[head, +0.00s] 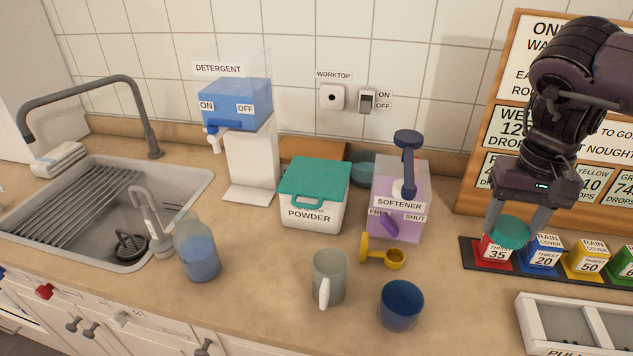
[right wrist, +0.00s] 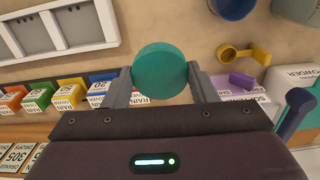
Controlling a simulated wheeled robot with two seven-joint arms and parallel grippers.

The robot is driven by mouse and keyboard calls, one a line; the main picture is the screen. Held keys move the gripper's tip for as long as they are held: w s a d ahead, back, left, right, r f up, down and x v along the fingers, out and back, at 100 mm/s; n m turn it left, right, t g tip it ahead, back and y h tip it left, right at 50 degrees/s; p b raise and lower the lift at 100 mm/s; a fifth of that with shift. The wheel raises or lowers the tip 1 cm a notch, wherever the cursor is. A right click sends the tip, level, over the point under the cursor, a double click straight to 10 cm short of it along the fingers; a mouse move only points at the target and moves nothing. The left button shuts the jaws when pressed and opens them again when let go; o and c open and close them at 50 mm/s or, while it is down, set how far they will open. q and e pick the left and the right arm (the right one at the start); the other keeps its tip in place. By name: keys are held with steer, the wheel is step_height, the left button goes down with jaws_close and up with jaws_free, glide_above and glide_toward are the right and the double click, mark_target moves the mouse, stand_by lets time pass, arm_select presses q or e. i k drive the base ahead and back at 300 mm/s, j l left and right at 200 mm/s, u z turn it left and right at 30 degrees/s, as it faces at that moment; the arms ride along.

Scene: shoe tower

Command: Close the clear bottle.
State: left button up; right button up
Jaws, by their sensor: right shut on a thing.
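The clear bottle (head: 199,255) stands upright on the worktop just right of the sink, with blue liquid in its lower part. No lid shows on its top. My right gripper (head: 514,224) is shut on a round teal lid (head: 509,234). It holds the lid over the red and blue rain cover boxes at the right, far from the bottle. In the right wrist view, the lid (right wrist: 160,70) sits between the two grey fingers, its flat round face showing. My left gripper is not in view.
Between lid and bottle stand a blue cup (head: 401,306), a grey mug (head: 329,278), a yellow scoop (head: 383,255) and the softener container (head: 400,205). The powder box (head: 313,198) and detergent dispenser (head: 236,104) stand behind. A white tray (head: 528,325) lies front right.

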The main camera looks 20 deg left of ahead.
mark_target(195, 245)
steer(key=k+u, duration=0.1)
steer(key=k, duration=0.25)
steer(key=u, duration=1.45)
steer(key=l, duration=0.85)
